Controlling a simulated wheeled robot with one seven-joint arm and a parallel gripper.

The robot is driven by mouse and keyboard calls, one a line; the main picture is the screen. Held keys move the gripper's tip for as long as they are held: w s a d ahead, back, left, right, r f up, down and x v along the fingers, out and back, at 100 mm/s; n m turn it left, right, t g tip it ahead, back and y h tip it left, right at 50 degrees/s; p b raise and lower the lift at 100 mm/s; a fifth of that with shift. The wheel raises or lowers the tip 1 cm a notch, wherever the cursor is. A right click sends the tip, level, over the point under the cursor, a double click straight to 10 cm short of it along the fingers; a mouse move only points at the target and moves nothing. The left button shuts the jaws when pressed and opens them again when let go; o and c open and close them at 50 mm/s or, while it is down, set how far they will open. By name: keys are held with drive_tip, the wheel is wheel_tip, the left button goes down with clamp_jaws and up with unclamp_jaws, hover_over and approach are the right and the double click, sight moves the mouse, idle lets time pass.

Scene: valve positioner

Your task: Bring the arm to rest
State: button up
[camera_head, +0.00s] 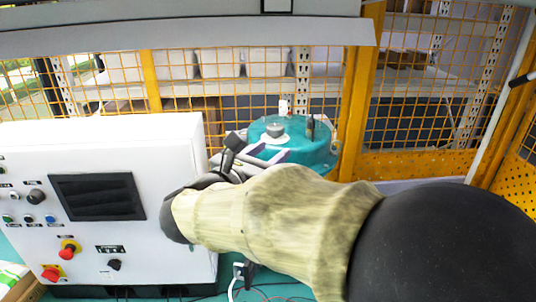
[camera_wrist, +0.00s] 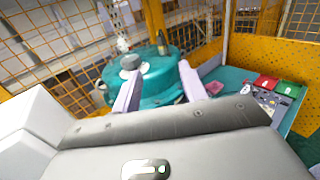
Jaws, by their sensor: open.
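My gripper (camera_wrist: 160,88) shows in the wrist view with its two pale fingers spread wide apart and nothing between them. In the head view, my arm stretches from the lower right to the middle, and my gripper (camera_head: 236,158) is partly hidden at its end. Beyond the fingers stands a round teal valve positioner (camera_wrist: 150,84) with a grey knob on top. It also shows in the head view (camera_head: 312,150), just behind my gripper. I cannot tell whether the fingers touch it.
A white control box (camera_head: 150,160) with a dark screen, buttons and red knobs stands at the left, close to my gripper. Yellow mesh fencing (camera_head: 400,110) closes off the back. In the wrist view, a small panel (camera_wrist: 265,100) with red and green parts lies at the right.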

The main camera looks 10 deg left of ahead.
drive_tip(key=shift+f, duration=0.1)
drive_tip(key=s+d+f+m+g, duration=0.3)
drive_tip(key=d+f+m+g, duration=0.7)
drive_tip(key=d+f, duration=0.7)
drive_tip(key=s+d+f+m+g+y, duration=0.1)
drive_tip(key=s+f+m+y, duration=0.3)
drive_tip(key=m, duration=0.6)
drive_tip(key=s+d+f+m+g+y, duration=0.2)
drive_tip(key=s+d+f+m+y, duration=0.1)
drive_tip(key=f+m, duration=0.4)
drive_tip(key=s+d+m, duration=0.1)
drive_tip(key=s+m, duration=0.1)
drive_tip(key=m, duration=0.1)
drive_tip(key=shift+f+m+g+y, duration=0.3)
drive_tip(key=shift+m+y, duration=0.1)
drive_tip(key=shift+c, duration=0.7)
drive_tip(key=shift+s+a, duration=0.1)
